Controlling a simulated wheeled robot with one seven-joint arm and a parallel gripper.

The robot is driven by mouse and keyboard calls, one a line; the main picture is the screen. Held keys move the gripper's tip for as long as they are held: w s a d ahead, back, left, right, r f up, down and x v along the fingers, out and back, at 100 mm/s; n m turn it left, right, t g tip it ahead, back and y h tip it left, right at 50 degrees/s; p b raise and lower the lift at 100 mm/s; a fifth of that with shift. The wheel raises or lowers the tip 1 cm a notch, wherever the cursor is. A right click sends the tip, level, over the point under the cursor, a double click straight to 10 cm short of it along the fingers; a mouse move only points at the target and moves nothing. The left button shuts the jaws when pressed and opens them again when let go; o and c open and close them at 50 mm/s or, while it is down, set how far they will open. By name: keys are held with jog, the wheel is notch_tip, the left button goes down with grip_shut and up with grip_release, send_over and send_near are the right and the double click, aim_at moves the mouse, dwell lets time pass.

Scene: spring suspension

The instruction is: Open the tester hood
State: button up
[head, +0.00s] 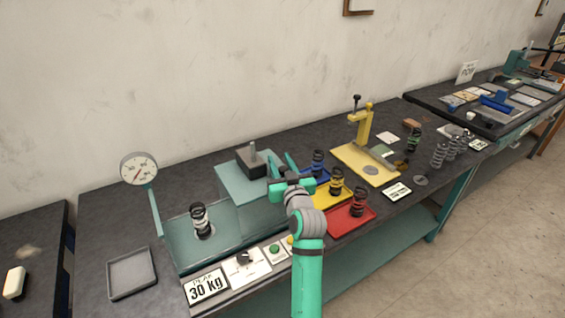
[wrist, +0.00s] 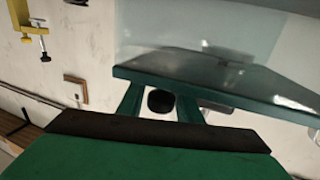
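The tester is a teal bench machine with a round gauge (head: 139,169) on a post at its left. A black-and-white spring (head: 201,222) stands upright on its base (head: 185,255). The boxy teal hood (head: 238,186) is right of the spring, with a dark block (head: 250,160) above it. My gripper (head: 281,164) is at the hood's right side, its two fingers apart. In the wrist view the fingers of my gripper (wrist: 160,94) reach to a teal-edged translucent panel (wrist: 215,75). A dark rounded knob (wrist: 160,101) shows between them, with gaps; contact cannot be told.
Blue, yellow and red trays (head: 345,222) with springs lie right of my gripper. A yellow press (head: 362,130) stands behind them. A grey tray (head: 131,273), a 30 kg sign (head: 206,286) and a control panel (head: 247,264) line the front left.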

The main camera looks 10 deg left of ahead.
jog(key=shift+s, duration=0.15)
jog(key=v, duration=1)
jog(key=shift+s+d, duration=0.15)
jog(key=shift+s, duration=0.2)
jog(key=shift+w, duration=0.1)
